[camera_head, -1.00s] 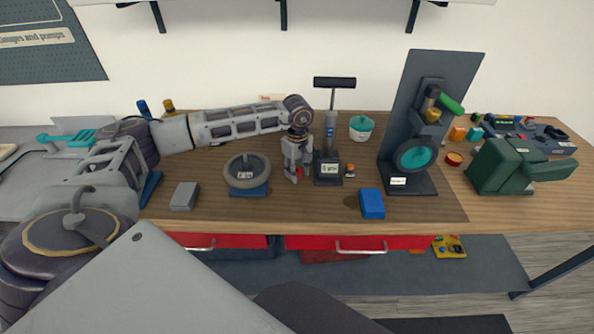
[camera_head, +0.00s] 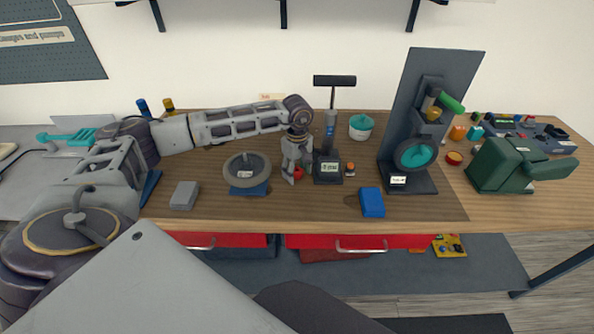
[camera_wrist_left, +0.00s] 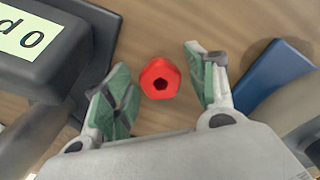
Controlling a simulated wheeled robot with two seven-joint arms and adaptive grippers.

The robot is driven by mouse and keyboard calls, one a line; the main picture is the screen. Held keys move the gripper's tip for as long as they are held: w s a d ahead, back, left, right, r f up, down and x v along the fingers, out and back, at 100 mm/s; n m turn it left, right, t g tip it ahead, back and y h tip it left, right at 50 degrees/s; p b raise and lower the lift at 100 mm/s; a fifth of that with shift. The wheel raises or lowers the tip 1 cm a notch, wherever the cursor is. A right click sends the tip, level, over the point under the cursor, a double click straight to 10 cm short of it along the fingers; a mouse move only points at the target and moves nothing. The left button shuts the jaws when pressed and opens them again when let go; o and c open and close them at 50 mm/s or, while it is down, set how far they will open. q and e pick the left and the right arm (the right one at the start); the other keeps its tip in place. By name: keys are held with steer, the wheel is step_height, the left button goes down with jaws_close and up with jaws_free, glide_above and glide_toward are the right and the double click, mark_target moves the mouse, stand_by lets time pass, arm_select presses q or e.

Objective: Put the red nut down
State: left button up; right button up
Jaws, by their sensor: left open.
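The red nut (camera_wrist_left: 160,79) lies on the wooden bench top, between and just beyond the open fingers of my left gripper in the left wrist view. It has a dark hole in its middle, and the fingers are apart from it on both sides. In the head view the red nut (camera_head: 299,173) shows beside the fingertips of my left gripper (camera_head: 292,177), which points down at the bench; the left gripper also shows in the wrist view (camera_wrist_left: 160,95). My right gripper is not in view.
A pump (camera_head: 329,167) with a dark base stands close to the right of the gripper. A grey wheel (camera_head: 235,179) on a blue stand is to the left. A blue box (camera_head: 372,203) lies front right. A dark upright stand (camera_head: 405,115) and a green vise (camera_head: 500,165) are further right.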

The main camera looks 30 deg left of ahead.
arm_select(q)
steer(key=shift+r, duration=0.65)
step_height(320, 180, up, 5)
steer(key=shift+f, duration=0.15)
step_height(320, 180, up, 6)
steer(key=shift+b, duration=0.4)
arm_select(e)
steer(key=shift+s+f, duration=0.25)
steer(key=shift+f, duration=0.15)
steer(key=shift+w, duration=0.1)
